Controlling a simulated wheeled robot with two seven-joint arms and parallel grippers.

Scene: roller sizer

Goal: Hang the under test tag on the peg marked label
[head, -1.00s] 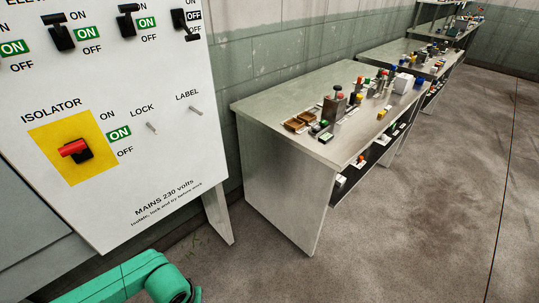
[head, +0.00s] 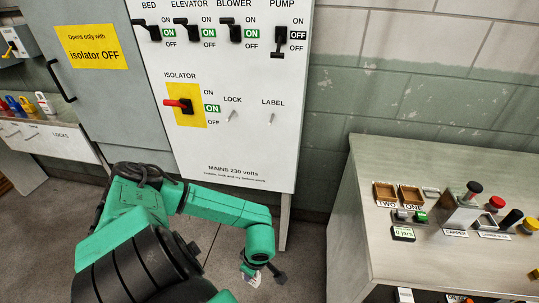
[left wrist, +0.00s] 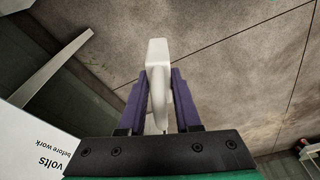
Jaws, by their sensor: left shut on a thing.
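The peg marked LABEL (head: 271,119) is a short pale pin on the white panel, right of the LOCK peg, and it is bare. My left gripper (head: 264,274) hangs low in front of the panel, below its bottom edge and well below the peg. A small white part also shows in the head view (head: 254,279). My right gripper is out of view.
The LOCK peg (head: 231,116) and the red isolator handle (head: 180,103) are close left of the LABEL peg. Floor below the panel is clear.

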